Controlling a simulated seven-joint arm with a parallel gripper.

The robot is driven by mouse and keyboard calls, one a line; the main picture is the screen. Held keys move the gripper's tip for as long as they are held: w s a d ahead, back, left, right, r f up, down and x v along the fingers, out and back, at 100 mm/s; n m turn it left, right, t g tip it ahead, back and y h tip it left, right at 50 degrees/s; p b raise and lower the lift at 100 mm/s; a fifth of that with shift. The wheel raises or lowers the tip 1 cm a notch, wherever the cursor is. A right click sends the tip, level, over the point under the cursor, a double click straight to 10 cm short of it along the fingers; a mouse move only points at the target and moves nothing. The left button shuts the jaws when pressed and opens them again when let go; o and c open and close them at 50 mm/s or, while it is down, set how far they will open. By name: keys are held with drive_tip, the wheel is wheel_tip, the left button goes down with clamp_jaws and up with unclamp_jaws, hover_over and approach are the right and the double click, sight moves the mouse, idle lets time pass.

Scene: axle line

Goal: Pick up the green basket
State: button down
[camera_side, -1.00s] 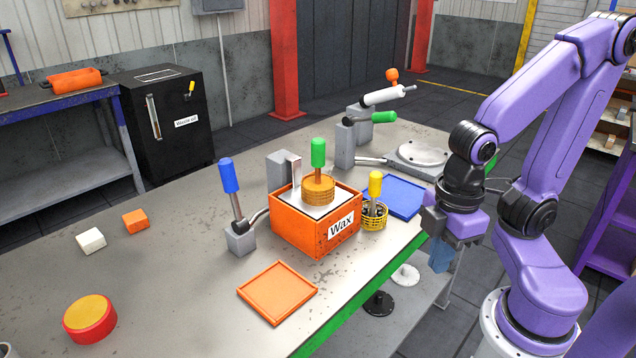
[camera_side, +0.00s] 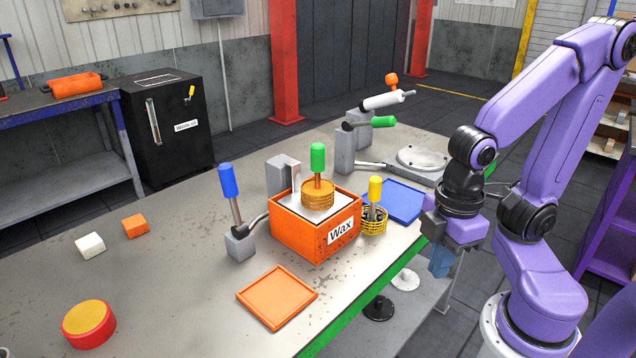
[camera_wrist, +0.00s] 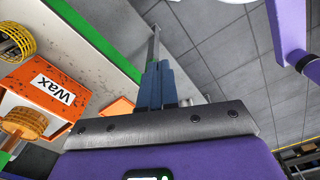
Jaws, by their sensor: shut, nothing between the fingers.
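The green-handled basket has an upright green handle (camera_side: 317,155) and an orange-brown round basket (camera_side: 318,193). It stands at the top of the orange Wax box (camera_side: 300,235) on the bench; its lower part is hard to make out. My gripper (camera_side: 440,262) hangs past the bench's front edge, to the right of the box and apart from the basket. Its blue fingers (camera_wrist: 156,85) are shut together and empty.
A yellow-handled basket (camera_side: 374,215) stands right of the box, by a blue tray (camera_side: 398,200). A blue-handled lever (camera_side: 229,190) stands left. An orange tray (camera_side: 277,296) lies in front. A green-handled lever (camera_side: 375,122) is behind.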

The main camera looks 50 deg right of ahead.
drive_tip(key=c, duration=0.7)
unclamp_jaws()
drive_tip(key=n+t+h, duration=1.1)
drive_tip(key=n+h, duration=0.3)
approach(321, 161)
drive_tip(key=shift+m, duration=0.3)
drive_tip(key=x, duration=0.8)
drive_tip(key=shift+w+a+x, duration=0.15)
drive_tip(key=shift+x, duration=1.2)
drive_tip(key=shift+w+a+x, duration=0.1)
drive_tip(key=shift+w+x, duration=0.05)
drive_tip(key=shift+x, duration=1.2)
